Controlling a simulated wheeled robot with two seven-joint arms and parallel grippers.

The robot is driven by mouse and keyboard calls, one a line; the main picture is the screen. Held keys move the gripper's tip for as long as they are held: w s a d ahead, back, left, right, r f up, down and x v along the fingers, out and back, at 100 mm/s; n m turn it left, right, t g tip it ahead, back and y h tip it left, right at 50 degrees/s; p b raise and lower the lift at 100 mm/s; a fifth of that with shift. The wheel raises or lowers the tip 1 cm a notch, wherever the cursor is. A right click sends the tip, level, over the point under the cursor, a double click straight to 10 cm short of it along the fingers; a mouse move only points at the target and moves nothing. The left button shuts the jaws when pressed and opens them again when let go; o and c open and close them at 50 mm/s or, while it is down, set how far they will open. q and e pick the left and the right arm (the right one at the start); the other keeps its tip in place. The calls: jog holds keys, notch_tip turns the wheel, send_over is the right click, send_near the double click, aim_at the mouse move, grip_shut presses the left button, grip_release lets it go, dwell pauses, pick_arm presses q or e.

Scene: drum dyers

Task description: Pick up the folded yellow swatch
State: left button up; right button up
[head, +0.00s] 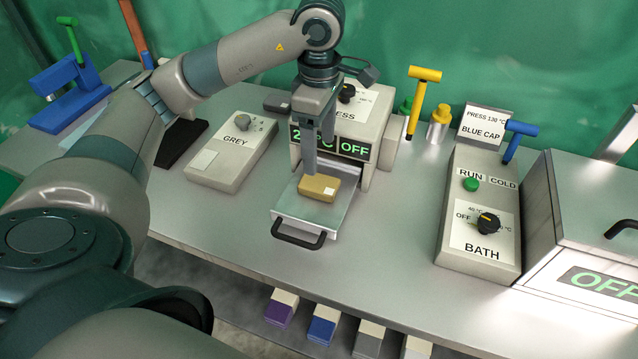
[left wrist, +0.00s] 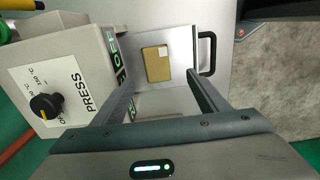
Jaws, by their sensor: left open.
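The folded yellow swatch (head: 319,187) is a small tan-yellow block with a pale label on its top. It lies on the pulled-out tray (head: 290,207) of the press. In the left wrist view the swatch (left wrist: 157,64) lies flat on the tray (left wrist: 180,42), in the gap beyond my fingers. My left gripper (head: 318,150) points down just above and behind the swatch in the head view. Its fingers are apart with nothing between them. I cannot tell whether a fingertip touches the swatch. My right gripper does not show.
The press (head: 375,122), reading OFF, stands right behind the tray. The tray's black handle (head: 298,236) juts toward the table's front edge. A GREY control box (head: 232,152) is at left, a BATH box (head: 478,215) at right. Bare table lies between press and BATH box.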

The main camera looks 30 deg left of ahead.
pick_arm(q)
jog(key=p, duration=0.2)
send_over(319, 182)
jog(key=f, duration=0.4)
jog(key=shift+s+d+f, duration=0.2)
jog(key=shift+s+f, duration=0.05)
jog(key=shift+s, duration=0.05)
jog(key=shift+f, duration=0.45)
jog(key=shift+w+a+f+p, duration=0.1)
jog(key=shift+f+p, duration=0.2)
jog(key=shift+f, duration=0.1)
jog(key=shift+w+a+f+p, duration=0.1)
jog(key=shift+f+p, duration=0.2)
jog(key=shift+f, duration=0.1)
notch_tip(319, 182, down, 3)
jog(key=shift+w+p, duration=0.15)
jog(key=shift+p, duration=0.5)
jog(key=shift+f, duration=0.3)
jog(key=shift+c, duration=0.3)
jog(key=c, duration=1.1)
